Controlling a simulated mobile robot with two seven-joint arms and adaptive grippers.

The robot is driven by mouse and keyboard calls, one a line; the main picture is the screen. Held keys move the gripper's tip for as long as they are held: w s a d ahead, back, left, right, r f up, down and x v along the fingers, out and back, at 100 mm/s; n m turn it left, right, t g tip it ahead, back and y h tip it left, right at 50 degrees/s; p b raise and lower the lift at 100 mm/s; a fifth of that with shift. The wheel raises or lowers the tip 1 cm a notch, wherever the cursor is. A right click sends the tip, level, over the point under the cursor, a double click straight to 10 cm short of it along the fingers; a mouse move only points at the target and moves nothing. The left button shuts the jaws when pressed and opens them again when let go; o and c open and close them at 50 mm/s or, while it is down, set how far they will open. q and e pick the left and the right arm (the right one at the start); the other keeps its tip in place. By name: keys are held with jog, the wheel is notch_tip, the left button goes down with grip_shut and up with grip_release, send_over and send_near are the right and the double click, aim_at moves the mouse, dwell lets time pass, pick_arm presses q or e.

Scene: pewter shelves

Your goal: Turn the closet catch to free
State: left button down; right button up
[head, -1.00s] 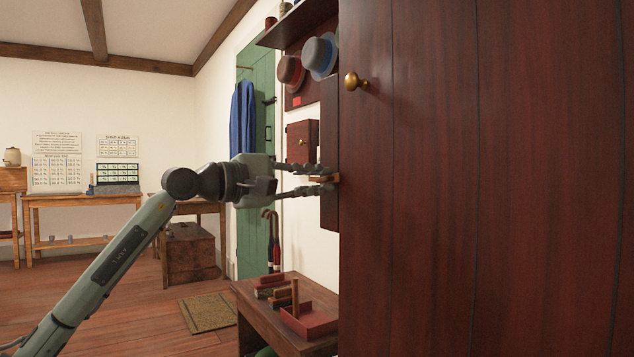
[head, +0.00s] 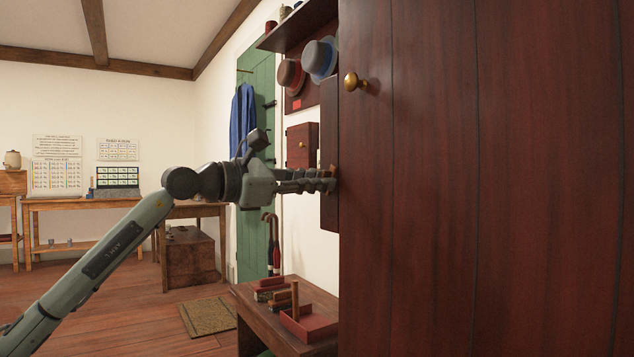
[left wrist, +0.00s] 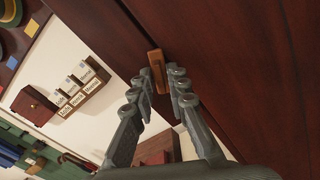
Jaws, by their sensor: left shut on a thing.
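The closet catch is a small light-brown wooden bar (left wrist: 157,68) at the edge of the dark red closet door (head: 430,170). In the head view only a sliver of the catch (head: 333,170) shows, standing upright. My left gripper (head: 331,180) comes to it from the left and is shut on it. In the left wrist view the two fingers of my left gripper (left wrist: 161,80) lie on either side of the catch. A round brass knob (head: 351,81) sits higher on the door. My right gripper is not in view.
A low bench (head: 259,306) with a red tray (head: 309,326) and brushes stands below my left arm. Hats (head: 320,57) hang under a shelf, beside a small wall cabinet (head: 302,146). A green door (head: 258,180) is behind. The floor at left is open.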

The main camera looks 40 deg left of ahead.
pick_arm(q)
jog(key=n, duration=0.4)
jog(key=shift+n, duration=0.7)
jog(key=c, duration=1.7)
grip_release()
jog(key=shift+s, duration=0.1)
jog(key=v, duration=1.2)
